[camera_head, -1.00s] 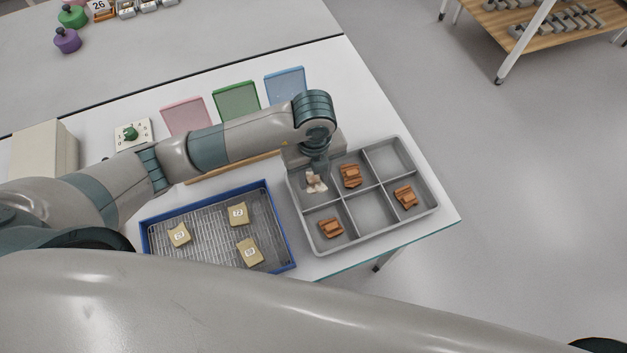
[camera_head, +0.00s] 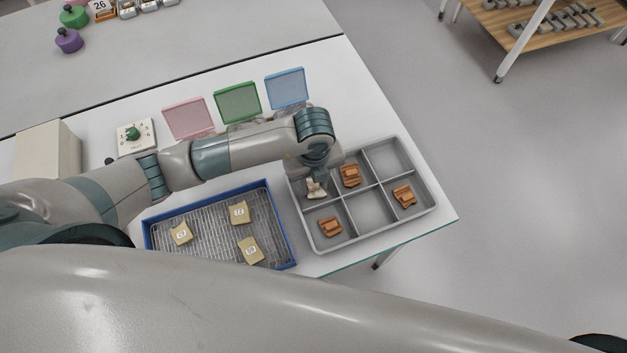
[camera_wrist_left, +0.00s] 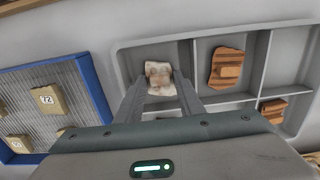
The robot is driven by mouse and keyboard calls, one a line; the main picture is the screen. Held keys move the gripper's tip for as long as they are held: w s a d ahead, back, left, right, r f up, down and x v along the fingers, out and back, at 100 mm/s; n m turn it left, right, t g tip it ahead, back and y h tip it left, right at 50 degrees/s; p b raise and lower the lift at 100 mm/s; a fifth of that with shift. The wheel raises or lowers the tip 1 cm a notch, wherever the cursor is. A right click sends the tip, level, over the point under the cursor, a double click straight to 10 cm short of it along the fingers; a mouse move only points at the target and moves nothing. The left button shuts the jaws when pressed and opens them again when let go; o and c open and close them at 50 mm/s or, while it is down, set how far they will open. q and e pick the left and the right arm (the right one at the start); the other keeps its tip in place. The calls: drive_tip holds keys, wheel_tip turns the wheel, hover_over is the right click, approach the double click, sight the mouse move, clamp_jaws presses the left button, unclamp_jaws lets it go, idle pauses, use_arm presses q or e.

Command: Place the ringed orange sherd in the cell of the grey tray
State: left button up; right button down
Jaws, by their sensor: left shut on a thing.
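My left gripper (camera_head: 315,181) is shut on a small sherd (camera_head: 316,189), over the back left cell of the grey tray (camera_head: 434,208). In the left wrist view the sherd (camera_wrist_left: 159,78) sits between the fingertips (camera_wrist_left: 162,88). It looks pale cream with brownish bands, not plainly orange. I cannot tell whether it touches the cell floor. Orange-brown sherds lie in the tray's back middle cell (camera_head: 350,176), front left cell (camera_head: 330,227) and front right cell (camera_head: 404,195). The back right and front middle cells are empty. My right gripper is not in view.
A blue-rimmed tray (camera_head: 283,222) with a wire rack holds three numbered tan pieces left of the grey tray. Pink (camera_head: 188,118), green (camera_head: 238,102) and blue (camera_head: 286,88) panels stand behind my arm. The table's right edge lies just beyond the grey tray.

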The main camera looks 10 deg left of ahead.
sight(314, 186)
use_arm(q)
drive_tip(key=shift+f, duration=0.1)
drive_tip(key=o, duration=1.1)
drive_tip(key=shift+c, duration=0.2)
drive_tip(key=shift+r, duration=0.75)
wheel_tip(314, 186, up, 11)
drive_tip(key=b, duration=0.2)
drive_tip(key=shift+s, duration=0.15)
drive_tip(key=shift+f, duration=0.15)
